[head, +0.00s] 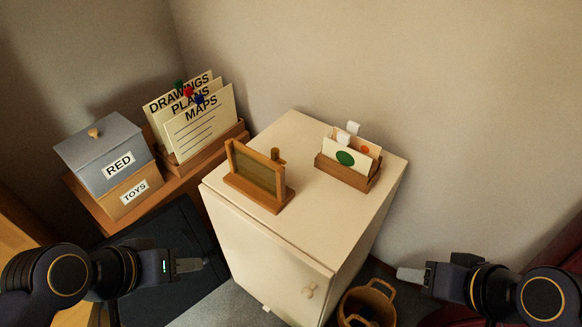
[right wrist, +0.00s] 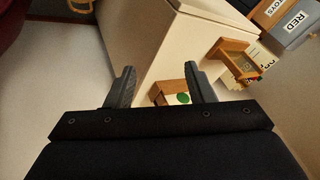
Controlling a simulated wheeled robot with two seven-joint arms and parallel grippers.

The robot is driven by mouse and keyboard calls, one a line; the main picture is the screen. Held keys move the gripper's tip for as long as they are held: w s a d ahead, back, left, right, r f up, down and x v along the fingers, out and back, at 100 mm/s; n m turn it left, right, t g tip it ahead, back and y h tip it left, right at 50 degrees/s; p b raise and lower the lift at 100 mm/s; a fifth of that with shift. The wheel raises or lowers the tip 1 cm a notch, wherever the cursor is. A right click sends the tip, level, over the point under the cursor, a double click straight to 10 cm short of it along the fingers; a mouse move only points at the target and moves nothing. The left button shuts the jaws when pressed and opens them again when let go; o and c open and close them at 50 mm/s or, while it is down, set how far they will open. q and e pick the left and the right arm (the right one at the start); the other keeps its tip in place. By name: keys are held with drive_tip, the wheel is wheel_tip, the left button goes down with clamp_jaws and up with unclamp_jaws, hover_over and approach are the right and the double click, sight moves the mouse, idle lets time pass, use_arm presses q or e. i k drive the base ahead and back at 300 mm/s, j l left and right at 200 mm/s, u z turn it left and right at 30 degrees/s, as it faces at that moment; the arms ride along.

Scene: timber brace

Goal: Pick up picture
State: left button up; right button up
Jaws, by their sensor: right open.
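A cream picture card with a green dot (head: 338,152) stands upright in a small wooden holder (head: 342,175) on top of the white cabinet. A second card with an orange dot (head: 366,149) stands behind it, and white tabs stick up from the cards. My right gripper (head: 408,274) is open and empty, to the right of the cabinet and lower than its top. In the right wrist view the green-dot card (right wrist: 182,98) shows beyond and between the fingers, apart from them. My left gripper (head: 200,263) is left of the cabinet, touching no card; its jaw gap is unclear.
A wooden framed board on a foot with a peg (head: 256,175) stands on the cabinet (head: 300,130) left of the holder. A file rack (head: 205,150) and boxes labelled RED and TOYS (head: 108,160) stand further left. A basket (head: 368,303) sits on the floor in front.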

sight(340, 152)
drive_tip(key=l+u, duration=0.15)
drive_tip(key=u, duration=1.35)
drive_tip(key=k+l+u, duration=0.2)
drive_tip(key=k+l, duration=0.3)
drive_tip(key=l, duration=0.15)
